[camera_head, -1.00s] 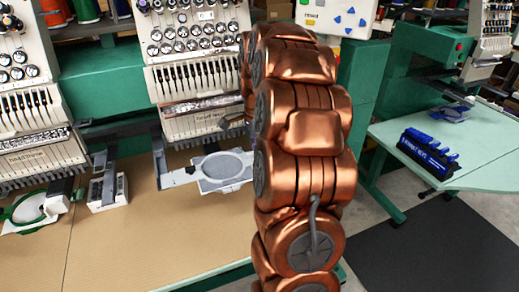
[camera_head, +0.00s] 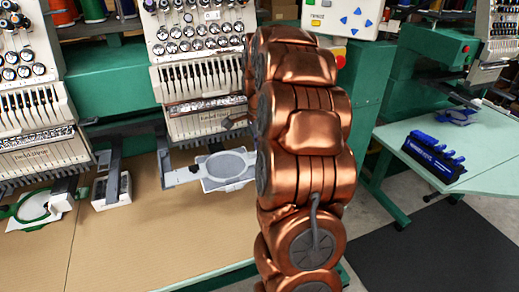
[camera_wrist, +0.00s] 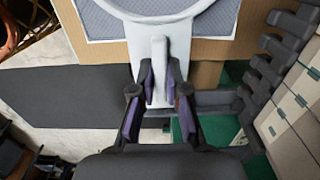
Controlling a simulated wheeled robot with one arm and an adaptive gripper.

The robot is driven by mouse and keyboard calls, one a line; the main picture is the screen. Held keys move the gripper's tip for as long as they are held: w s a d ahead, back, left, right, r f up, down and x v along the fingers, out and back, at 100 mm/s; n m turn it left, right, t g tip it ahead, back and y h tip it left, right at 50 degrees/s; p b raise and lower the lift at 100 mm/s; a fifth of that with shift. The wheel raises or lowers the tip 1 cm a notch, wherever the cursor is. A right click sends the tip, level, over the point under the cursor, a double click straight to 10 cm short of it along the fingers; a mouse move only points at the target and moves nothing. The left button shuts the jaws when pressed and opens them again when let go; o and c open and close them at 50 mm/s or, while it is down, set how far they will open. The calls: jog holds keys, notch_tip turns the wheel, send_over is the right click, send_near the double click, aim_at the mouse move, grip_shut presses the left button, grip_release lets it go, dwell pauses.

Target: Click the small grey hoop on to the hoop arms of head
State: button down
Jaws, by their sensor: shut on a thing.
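The small grey hoop (camera_head: 229,165) is a pale ring with grey fabric and a bracket on its left. It lies level, low over the tan table, below the middle machine head (camera_head: 200,85). The bracket's left end meets the dark hoop arm (camera_head: 163,158) in the head view; I cannot tell whether it is clicked on. In the wrist view, my gripper (camera_wrist: 160,84) has its purple-padded fingers shut on the white handle of the hoop (camera_wrist: 160,50). The ring lies beyond the fingertips. My copper arm hides the gripper and the hoop's right end in the head view.
A left machine head (camera_head: 35,125) has a green hoop (camera_head: 35,206) under it. A white block (camera_head: 110,190) stands between the heads on the tan table (camera_head: 130,245). A right table (camera_head: 480,165) holds a blue rack (camera_head: 433,157). Dark mat covers the floor at right.

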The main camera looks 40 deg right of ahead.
dwell(0.4)
jog(key=c, duration=1.1)
grip_release()
notch_tip(320, 180, up, 12)
jog(key=shift+a, duration=0.1)
jog(key=s+a+f+n, duration=0.2)
jog(key=s+a+n, duration=0.3)
jog(key=a, duration=0.5)
jog(key=s+a+f+n, duration=0.1)
jog(key=s+a+n, duration=0.2)
jog(key=a+n, duration=0.5)
jog(key=s+a+f+n+g, duration=0.1)
jog(key=s+a+f+n, duration=0.3)
jog(key=s, duration=0.5)
jog(key=s+a+f+n, duration=0.5)
jog(key=s+a, duration=0.3)
jog(key=s, duration=0.1)
jog(key=shift+a+n+g, duration=0.3)
jog(key=shift+g, duration=0.1)
